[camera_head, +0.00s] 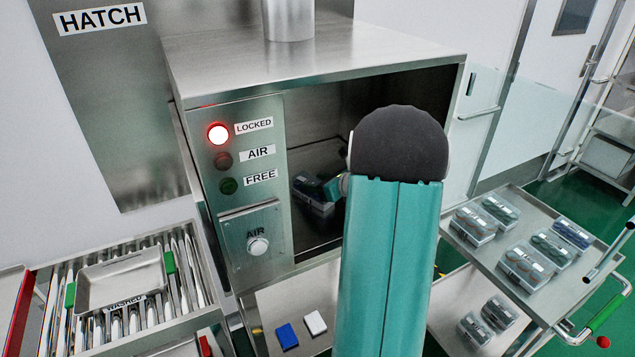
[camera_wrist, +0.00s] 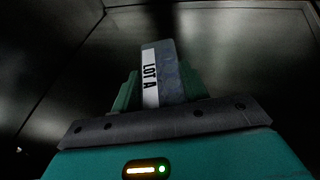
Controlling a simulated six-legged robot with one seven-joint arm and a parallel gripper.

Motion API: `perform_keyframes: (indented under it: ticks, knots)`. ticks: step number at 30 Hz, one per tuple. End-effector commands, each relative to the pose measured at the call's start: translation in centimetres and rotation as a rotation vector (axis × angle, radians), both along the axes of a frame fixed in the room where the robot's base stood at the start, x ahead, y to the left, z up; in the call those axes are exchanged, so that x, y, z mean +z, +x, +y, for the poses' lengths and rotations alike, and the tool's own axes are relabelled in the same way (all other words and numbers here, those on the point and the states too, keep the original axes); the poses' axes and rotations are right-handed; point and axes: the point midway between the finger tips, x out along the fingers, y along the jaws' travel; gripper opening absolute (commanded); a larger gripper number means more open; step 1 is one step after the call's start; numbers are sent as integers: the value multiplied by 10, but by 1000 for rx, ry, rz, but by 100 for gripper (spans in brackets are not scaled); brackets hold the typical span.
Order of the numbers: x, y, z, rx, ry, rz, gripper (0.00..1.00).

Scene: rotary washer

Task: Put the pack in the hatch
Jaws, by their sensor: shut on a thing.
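The hatch (camera_head: 390,105) is a steel box with an open front and a dark inside. My arm reaches into it, and part of my teal gripper (camera_head: 333,187) shows there beside a clear pack (camera_head: 308,190) low in the opening. In the wrist view my gripper (camera_wrist: 156,92) is shut with its green fingers on both sides of a grey-blue pack (camera_wrist: 165,62) with a "LOT A" label. Dark metal walls surround it. I cannot tell whether the pack touches the hatch floor. My arm hides the right part of the opening.
The panel's red LOCKED lamp (camera_head: 218,133) is lit; the AIR and FREE lamps are dark. A round AIR button (camera_head: 258,245) sits below. A cart (camera_head: 480,250) with several packs stands right. A tray (camera_head: 120,280) lies on rollers left.

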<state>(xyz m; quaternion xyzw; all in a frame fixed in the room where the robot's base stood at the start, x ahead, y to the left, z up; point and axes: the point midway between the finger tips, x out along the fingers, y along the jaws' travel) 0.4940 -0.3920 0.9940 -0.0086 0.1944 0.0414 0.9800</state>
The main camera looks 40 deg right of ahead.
Motion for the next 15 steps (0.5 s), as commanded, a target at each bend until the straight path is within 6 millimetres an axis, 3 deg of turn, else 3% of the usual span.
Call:
perform_keyframes:
  ticks: [1,4,15]
  knots:
    - [-1,0,0,1,1,0,46]
    - [-1,0,0,1,0,0,66]
    - [3,-1,0,0,0,-1,66]
